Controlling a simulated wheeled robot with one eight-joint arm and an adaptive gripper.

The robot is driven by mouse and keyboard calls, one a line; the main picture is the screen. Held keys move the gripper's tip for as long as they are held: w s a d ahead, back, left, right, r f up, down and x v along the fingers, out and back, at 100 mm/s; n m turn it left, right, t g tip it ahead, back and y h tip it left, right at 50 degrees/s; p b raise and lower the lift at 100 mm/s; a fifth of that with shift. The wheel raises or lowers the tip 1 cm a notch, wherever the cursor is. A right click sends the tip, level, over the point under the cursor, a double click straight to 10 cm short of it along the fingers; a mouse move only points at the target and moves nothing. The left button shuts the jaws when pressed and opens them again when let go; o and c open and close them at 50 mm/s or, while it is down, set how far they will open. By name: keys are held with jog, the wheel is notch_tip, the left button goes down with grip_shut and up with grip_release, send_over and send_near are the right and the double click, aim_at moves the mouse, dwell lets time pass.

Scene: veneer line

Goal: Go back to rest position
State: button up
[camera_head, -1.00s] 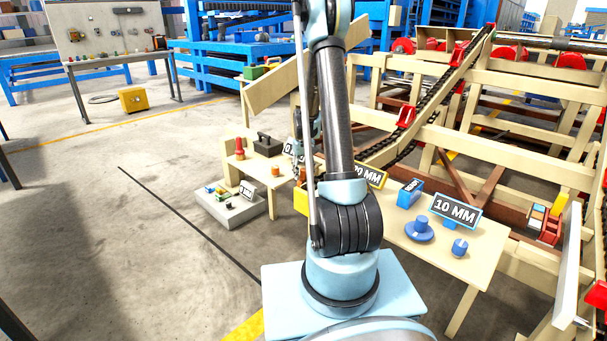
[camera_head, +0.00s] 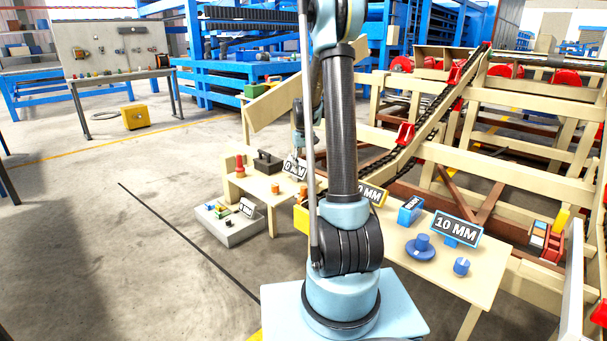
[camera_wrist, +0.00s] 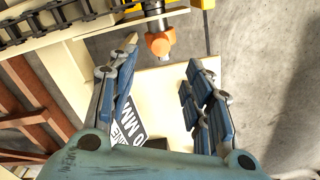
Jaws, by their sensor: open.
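My gripper (camera_wrist: 163,60) is open in the wrist view, its two blue-grey fingers spread apart with nothing between the tips. It points down over a cream table (camera_wrist: 168,88). An orange piece (camera_wrist: 159,44) with a grey cylindrical part lies beyond the fingertips, apart from them. A dark sign reading "0 MM" (camera_wrist: 127,130) shows partly behind the left finger. In the head view my gripper is mostly hidden near my upright arm, above the small cream table (camera_head: 257,186).
The right-hand cream table (camera_head: 468,273) holds a "10 MM" sign (camera_head: 457,228), a blue knobbed disc (camera_head: 421,250) and a blue cylinder (camera_head: 461,267). A grey low platform (camera_head: 233,232) with small parts stands left. A chain conveyor (camera_head: 440,105) rises behind. The floor at left is open.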

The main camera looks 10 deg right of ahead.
jog(key=shift+r, duration=0.1)
jog(key=s+r+t, duration=0.1)
jog(key=s+r, duration=0.4)
jog(key=s, duration=0.6)
jog(key=s+r, duration=0.5)
jog(key=s, duration=0.6)
jog(key=s+f+m, duration=0.1)
jog(key=s+f, duration=0.2)
jog(key=s, duration=0.7)
jog(key=s+a+f+t, duration=0.1)
jog(key=s+f, duration=0.3)
jog(key=s, duration=0.6)
jog(key=shift+s+f+m, duration=0.3)
jog(key=shift+m, duration=0.1)
jog(key=shift+w+f, duration=0.2)
jog(key=shift+w, duration=0.25)
